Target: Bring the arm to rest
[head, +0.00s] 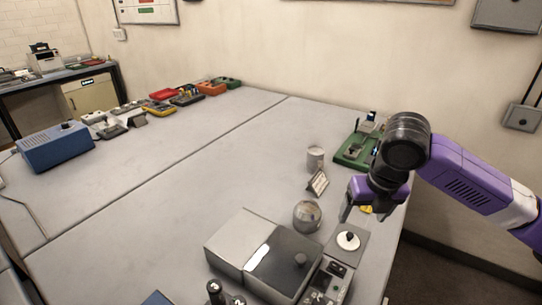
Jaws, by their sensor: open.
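My gripper (362,208) hangs at the end of my purple and black arm, over the right edge of the table (150,195). Its fingers point down and are open, with no held object to be seen between them. A small yellow thing shows just behind the fingers, partly hidden. A pale cylinder (315,159) stands upright on the table to the left of my gripper, apart from it. A small tilted sign card (318,183) stands in front of the cylinder.
A round glassy object (307,216) and a grey box with a dark lid (282,268) lie left of and below my gripper. The table's middle is clear.

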